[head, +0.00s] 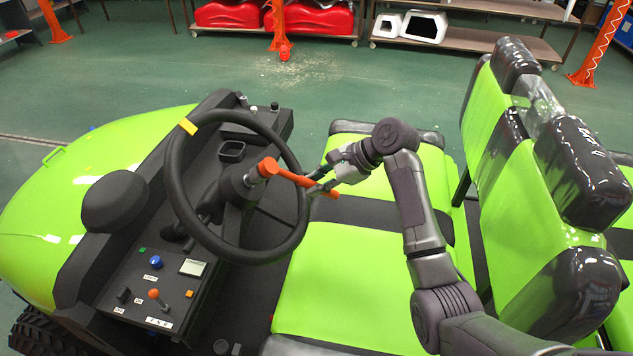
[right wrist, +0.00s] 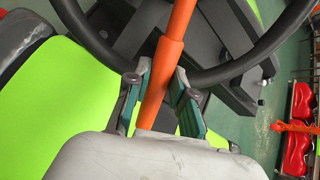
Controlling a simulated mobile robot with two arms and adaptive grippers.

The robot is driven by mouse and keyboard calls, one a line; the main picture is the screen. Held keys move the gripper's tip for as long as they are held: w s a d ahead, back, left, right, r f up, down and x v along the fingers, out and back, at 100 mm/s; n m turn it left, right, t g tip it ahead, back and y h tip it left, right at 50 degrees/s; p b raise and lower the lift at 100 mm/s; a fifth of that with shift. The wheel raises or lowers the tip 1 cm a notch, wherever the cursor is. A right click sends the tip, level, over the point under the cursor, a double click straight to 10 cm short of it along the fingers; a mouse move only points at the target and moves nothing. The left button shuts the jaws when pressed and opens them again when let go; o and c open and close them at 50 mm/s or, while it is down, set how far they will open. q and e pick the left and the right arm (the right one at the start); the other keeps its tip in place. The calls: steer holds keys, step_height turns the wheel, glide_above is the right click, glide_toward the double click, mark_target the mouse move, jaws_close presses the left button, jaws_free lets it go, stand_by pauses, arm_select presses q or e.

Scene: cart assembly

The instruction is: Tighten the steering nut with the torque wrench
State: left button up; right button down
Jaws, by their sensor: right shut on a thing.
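The orange torque wrench (head: 290,176) lies across the right part of the steering wheel (head: 176,178) in the head view. In the right wrist view the orange handle (right wrist: 166,75) runs between the two green-padded fingers (right wrist: 160,95), away toward the hub. My left gripper is not in view.
The green cart's dashboard (head: 190,268) with buttons and a small orange-knobbed lever surrounds the column. Green seats (head: 335,290) lie below my right arm, with tall seat backs (head: 520,180) at the right. Shelves with red parts (head: 318,20) stand far back across open floor.

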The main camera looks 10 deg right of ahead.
steer(key=shift+a+f, duration=0.1)
steer(key=shift+x, duration=1)
steer(key=shift+w+a, duration=0.1)
steer(key=shift+s+a+f+m, duration=0.15)
steer(key=shift+s+f+m, duration=0.1)
steer(key=shift+s+m, duration=0.35)
steer(key=s+m, duration=0.2)
steer(key=s, duration=0.1)
steer(key=shift+a+f+m, duration=0.1)
steer(key=shift+a+m, duration=0.3)
steer(key=shift+v, duration=2.65)
steer(key=shift+w, duration=0.15)
